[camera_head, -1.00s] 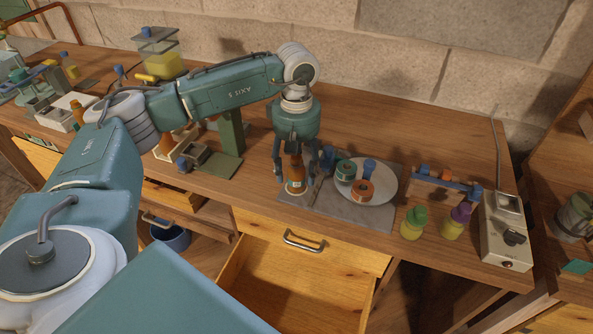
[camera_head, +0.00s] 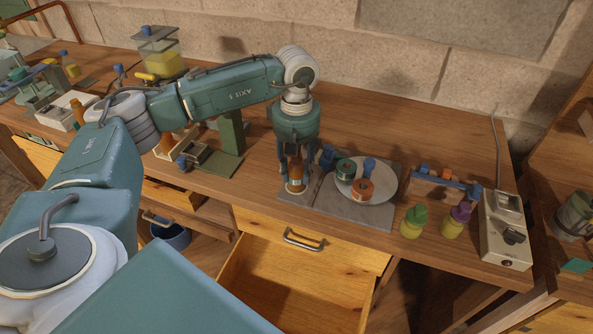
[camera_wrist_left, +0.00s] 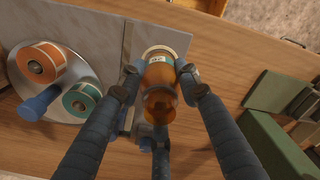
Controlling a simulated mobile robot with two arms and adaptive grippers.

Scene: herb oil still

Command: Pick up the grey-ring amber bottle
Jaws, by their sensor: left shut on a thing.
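An amber bottle (camera_head: 296,185) with a pale label stands upright on the grey mat (camera_head: 345,218), near its left end. My left gripper (camera_head: 296,172) reaches down from above with its fingers closed around the bottle. In the left wrist view the amber bottle (camera_wrist_left: 158,76) sits between the fingers, with its open neck toward the camera. The fingers touch its sides. My right gripper is not in view.
A round plate (camera_head: 387,190) with an orange roll (camera_head: 362,190), a green roll (camera_head: 345,169) and a blue piece is close on the right. Green-capped (camera_head: 413,222) and purple-capped (camera_head: 455,221) bottles stand near the front edge. An open drawer (camera_head: 290,285) juts out below.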

